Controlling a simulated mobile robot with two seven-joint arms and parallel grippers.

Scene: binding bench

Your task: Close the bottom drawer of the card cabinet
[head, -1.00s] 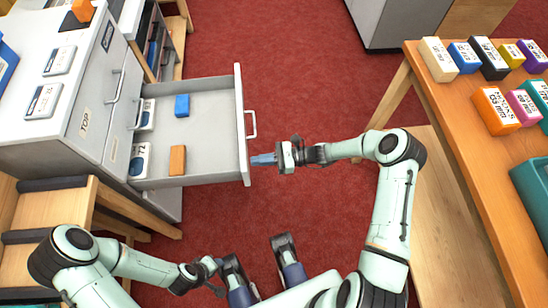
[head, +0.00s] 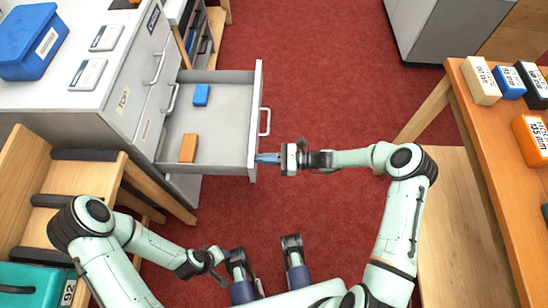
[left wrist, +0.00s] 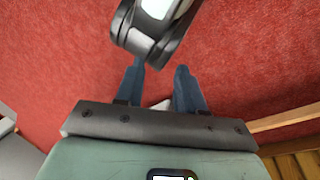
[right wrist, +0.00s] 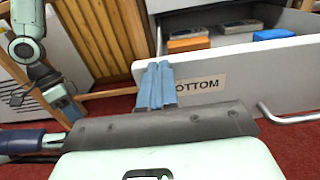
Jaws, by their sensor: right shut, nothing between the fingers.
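The grey card cabinet (head: 125,110) stands at the left with its bottom drawer (head: 225,130) pulled partly out. The drawer front carries a BOTTOM label in the right wrist view (right wrist: 200,86) and a bar handle (head: 265,122). An orange box (head: 188,148) and a blue box (head: 201,95) lie inside. My right gripper (head: 262,159) is shut and empty, its fingertips at the outer face of the drawer front, beside the label and away from the handle; contact looks likely. My left gripper (left wrist: 158,88) is open and empty above the red floor, away from the cabinet.
A wooden table (head: 490,160) with several boxes stands at the right. A wooden stand (head: 60,165) with a teal bin (head: 35,285) is at the lower left. A blue bin (head: 32,42) sits on the cabinet. Red floor lies clear right of the drawer.

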